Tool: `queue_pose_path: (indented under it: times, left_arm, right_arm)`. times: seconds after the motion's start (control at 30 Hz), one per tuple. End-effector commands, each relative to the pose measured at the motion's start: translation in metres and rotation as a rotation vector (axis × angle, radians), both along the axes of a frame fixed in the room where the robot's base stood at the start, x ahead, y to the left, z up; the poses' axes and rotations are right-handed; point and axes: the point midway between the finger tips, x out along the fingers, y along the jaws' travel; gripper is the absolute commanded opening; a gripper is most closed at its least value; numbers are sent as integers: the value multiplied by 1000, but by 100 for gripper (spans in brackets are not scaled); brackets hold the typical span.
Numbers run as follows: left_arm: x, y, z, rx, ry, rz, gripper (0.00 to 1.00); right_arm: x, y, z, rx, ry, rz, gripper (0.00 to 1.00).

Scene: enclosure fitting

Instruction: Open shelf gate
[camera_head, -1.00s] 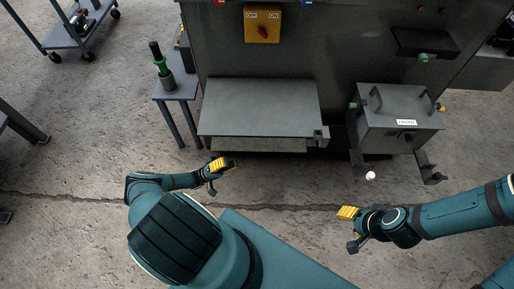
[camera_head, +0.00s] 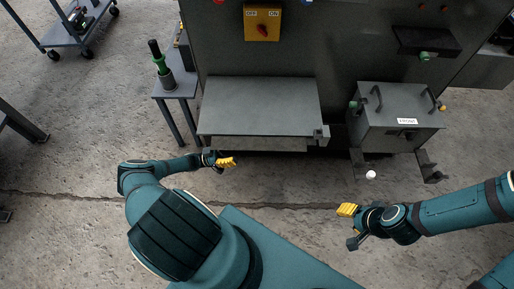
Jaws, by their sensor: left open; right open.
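The enclosure (camera_head: 340,50) is a tall dark grey cabinet at the back. A flat grey shelf (camera_head: 260,105) sticks out from its front, with a small bracket at its right front corner. I cannot tell which part is the gate. My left gripper (camera_head: 226,162) is open and empty, just in front of the shelf's left front edge. My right gripper (camera_head: 347,209) is open and empty, in front of and below the white knob.
A small side table (camera_head: 175,88) with a green and black tool stands left of the shelf. A yellow OFF/ON switch (camera_head: 262,24) is on the cabinet above the shelf. A cart (camera_head: 78,30) stands at the far left. The floor between my grippers is clear.

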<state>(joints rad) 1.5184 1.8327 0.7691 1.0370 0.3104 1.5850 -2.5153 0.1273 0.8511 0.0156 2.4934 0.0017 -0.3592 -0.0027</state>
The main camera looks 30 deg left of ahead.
Motion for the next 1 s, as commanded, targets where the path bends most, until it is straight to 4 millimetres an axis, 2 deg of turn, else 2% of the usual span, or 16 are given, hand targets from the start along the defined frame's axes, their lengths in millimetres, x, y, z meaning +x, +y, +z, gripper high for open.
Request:
queue_pose_path:
  times: [0.3, 0.5, 0.93, 0.97, 1.0]
  left_arm:
    - [32, -49, 25, -3, -2, -3, 41]
    - [44, -69, 34, -2, 0, -2, 41]
    - [50, -77, 38, -2, 1, -1, 41]
    - [50, -77, 38, -2, 1, -1, 44]
    - [50, -77, 38, -2, 1, -1, 30]
  right_arm:
    - [0, 0, 0, 0, 0, 0, 47]
    - [0, 0, 0, 0, 0, 0, 47]
    - [0, 0, 0, 0, 0, 0, 47]
    - [0, 0, 0, 0, 0, 0, 47]
    - [0, 0, 0, 0, 0, 0, 47]
